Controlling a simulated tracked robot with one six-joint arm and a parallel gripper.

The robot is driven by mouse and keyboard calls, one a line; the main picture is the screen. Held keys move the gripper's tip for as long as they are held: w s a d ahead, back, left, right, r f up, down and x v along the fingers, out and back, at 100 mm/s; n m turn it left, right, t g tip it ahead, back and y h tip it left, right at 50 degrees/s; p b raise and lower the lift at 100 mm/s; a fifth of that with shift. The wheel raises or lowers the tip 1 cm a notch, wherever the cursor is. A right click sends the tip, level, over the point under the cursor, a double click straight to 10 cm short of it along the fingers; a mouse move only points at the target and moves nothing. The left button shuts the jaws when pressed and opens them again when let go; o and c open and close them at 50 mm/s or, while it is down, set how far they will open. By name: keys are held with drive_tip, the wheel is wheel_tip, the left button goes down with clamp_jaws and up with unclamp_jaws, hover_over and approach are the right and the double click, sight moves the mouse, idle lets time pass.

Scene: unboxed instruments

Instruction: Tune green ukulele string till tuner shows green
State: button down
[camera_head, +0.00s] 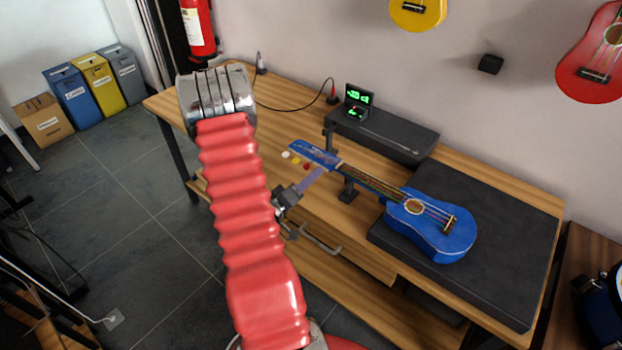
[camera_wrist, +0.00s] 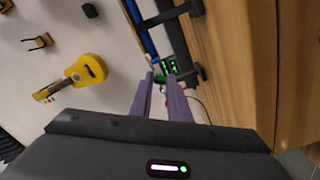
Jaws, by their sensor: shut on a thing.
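A blue ukulele (camera_head: 427,228) lies on the bench, its body on a dark pad and its neck pointing left. White, yellow and red tuning pegs (camera_head: 295,160) show along the near side of its headstock (camera_head: 314,154). My gripper (camera_head: 322,170) has its purple fingers at the headstock beside the red peg. It is shut on a small part there, seemingly the green peg, which the fingers mostly hide. In the wrist view the fingertips (camera_wrist: 160,77) nearly meet. The tuner (camera_head: 358,97) behind the headstock has a lit screen with green characters; its reading is too small to tell.
A dark case (camera_head: 385,135) lies along the bench's back beside the tuner. A neck stand (camera_head: 348,190) holds the ukulele's neck close to my gripper. A drawer handle (camera_head: 322,240) sticks out at the bench front. The bench's left end is mostly clear.

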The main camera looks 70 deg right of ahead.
drive_tip(key=shift+n, duration=0.7)
drive_tip(key=c, duration=1.9)
unclamp_jaws()
drive_tip(key=shift+c, duration=0.2)
drive_tip(key=v, duration=1.4)
drive_tip(key=shift+w+d+f, duration=0.1)
drive_tip(key=shift+f, duration=0.05)
